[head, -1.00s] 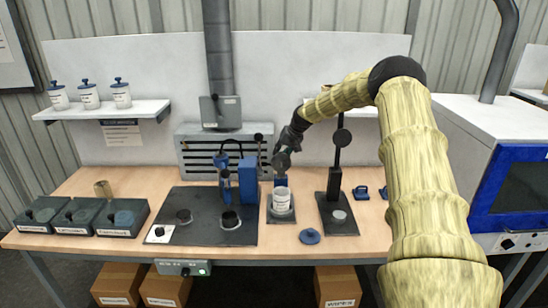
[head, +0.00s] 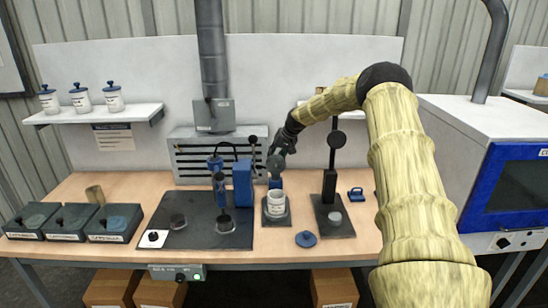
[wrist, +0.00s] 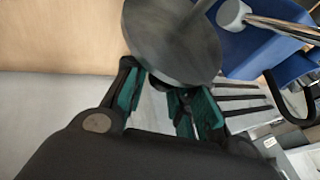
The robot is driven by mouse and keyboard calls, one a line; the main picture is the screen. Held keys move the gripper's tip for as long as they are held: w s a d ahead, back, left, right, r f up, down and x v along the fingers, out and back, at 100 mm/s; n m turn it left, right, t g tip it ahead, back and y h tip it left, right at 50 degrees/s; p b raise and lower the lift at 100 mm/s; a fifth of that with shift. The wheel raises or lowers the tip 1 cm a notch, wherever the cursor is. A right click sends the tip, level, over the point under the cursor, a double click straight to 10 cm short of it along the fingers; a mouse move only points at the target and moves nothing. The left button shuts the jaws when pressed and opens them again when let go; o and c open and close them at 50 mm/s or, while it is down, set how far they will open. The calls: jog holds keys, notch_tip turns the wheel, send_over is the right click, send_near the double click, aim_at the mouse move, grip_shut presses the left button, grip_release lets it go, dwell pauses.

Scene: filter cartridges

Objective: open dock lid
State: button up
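A dark round disc (head: 275,163) stands on edge above a small plate (head: 287,217) that bears a white labelled cup (head: 276,202); it looks like a raised lid, but I cannot be sure that it is the dock lid. My gripper (head: 285,143) is beside the disc, at its upper right. In the wrist view, the grey disc (wrist: 172,40) lies at the fingertips and partly hides them. The green-padded fingers of my gripper (wrist: 165,97) are apart with a gap between them. I cannot tell whether a finger touches the disc.
A blue block (head: 243,182) and a dark mat (head: 190,238) are left of the cup. A black stand (head: 330,187) is on the right. A loose blue lid (head: 306,239) lies in front. Dark boxes (head: 112,225) stand at the left, with lidded jars (head: 79,100) on a shelf.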

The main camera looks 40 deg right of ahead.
jog(key=shift+o, duration=1.2)
jog(key=shift+s+d+f, duration=0.2)
jog(key=shift+s+f, duration=0.3)
jog(key=shift+f, duration=0.3)
jog(key=shift+w+a+r, duration=0.1)
jog(key=shift+a+r, duration=0.1)
jog(key=shift+a, duration=0.05)
jog(key=shift+r, duration=0.5)
jog(key=v, duration=1.1)
jog(key=shift+d+r, duration=0.3)
jog(key=shift+d, duration=0.05)
